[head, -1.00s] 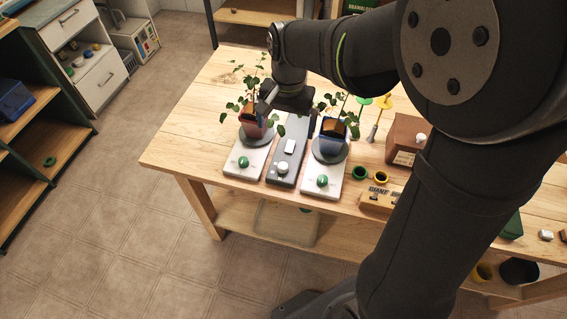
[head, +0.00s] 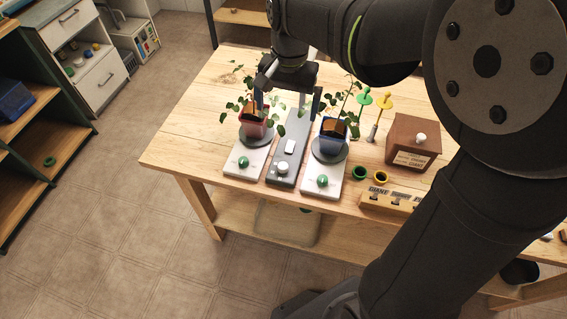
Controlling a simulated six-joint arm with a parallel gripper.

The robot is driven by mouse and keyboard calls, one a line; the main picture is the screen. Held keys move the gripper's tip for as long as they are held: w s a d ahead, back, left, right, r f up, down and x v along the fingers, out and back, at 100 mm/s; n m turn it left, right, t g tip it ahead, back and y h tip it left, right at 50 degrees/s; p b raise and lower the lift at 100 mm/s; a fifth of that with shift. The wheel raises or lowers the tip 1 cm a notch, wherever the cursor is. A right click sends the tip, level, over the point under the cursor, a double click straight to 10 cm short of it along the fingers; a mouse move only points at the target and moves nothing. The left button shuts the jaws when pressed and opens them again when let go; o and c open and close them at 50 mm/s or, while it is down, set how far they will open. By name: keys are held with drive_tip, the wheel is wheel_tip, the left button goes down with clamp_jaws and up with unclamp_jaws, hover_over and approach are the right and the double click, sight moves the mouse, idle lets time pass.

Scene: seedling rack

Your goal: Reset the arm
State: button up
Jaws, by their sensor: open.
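My gripper (head: 287,102) is open and points down over the table, between two potted seedlings. Nothing shows between its fingers. Its left finger overlaps the left plant in the picture; I cannot tell whether they touch. The left seedling stands in a reddish pot (head: 255,125) on a round grey plate. The right seedling stands in a dark blue pot (head: 333,133) on another round plate. My arm covers part of the table behind them.
A grey control box (head: 284,165) lies between two white bases with green knobs. A brown wooden box (head: 412,143), green and yellow rings and yellow and green stakes (head: 379,117) stand to the right. The table's left part (head: 190,130) is clear.

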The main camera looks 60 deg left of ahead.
wheel_tip(320, 180, up, 4)
drive_tip(key=shift+w+r, duration=0.1)
drive_tip(key=shift+r, duration=0.05)
